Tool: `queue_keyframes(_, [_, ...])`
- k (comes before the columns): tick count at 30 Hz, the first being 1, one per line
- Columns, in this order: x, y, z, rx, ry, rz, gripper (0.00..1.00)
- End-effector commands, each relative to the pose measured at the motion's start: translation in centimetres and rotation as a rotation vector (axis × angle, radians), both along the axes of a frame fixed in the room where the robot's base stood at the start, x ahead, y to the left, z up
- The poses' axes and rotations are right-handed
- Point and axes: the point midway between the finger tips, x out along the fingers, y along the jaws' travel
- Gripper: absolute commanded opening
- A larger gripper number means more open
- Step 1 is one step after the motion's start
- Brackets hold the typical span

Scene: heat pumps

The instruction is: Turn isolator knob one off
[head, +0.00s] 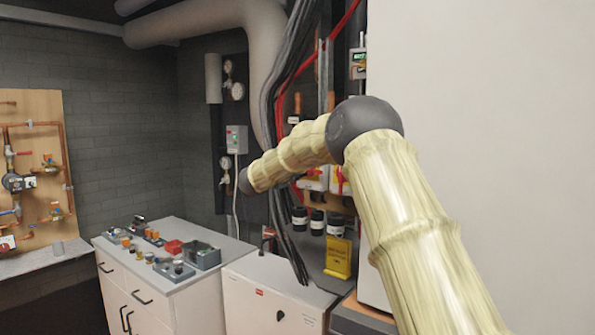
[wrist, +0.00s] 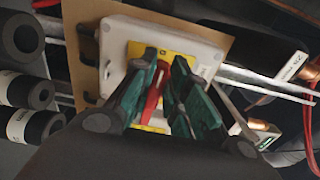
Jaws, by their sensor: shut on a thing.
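In the wrist view a white isolator box (wrist: 112,48) with a yellow plate (wrist: 178,67) carries a red knob (wrist: 155,95). My gripper (wrist: 168,80) has its green-padded fingers on both sides of this knob and is shut on it. The fingers cover part of the plate, so I cannot read the knob's markings or number. In the head view two white isolator boxes with red knobs show beyond my arm, a left one (head: 314,180) and a right one (head: 336,184). My arm hides most of the gripper there.
Dark pipe ends (wrist: 22,92) lie left of the box in the wrist view, and labelled pipes (wrist: 288,66) lie right. In the head view black cables (head: 280,100) hang beside the isolators. A yellow sign (head: 339,257) is below, and a pale wall (head: 480,110) stands close at right.

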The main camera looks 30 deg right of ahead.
Motion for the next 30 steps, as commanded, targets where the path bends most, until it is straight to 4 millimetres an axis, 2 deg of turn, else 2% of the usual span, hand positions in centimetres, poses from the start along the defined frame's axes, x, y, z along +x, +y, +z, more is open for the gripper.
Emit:
queue_keyframes(20, [0.0,0.01,-0.4,-0.022,0.059,0.0,0.0])
queue_keyframes(21, [0.0,0.01,-0.4,-0.021,0.059,0.0,0.22])
queue_keyframes(24, [0.01,0.02,-0.36,-0.022,0.058,0.0,0.38])
queue_keyframes(30, [0.01,0.01,-0.25,-0.022,0.057,0.0,0.38])
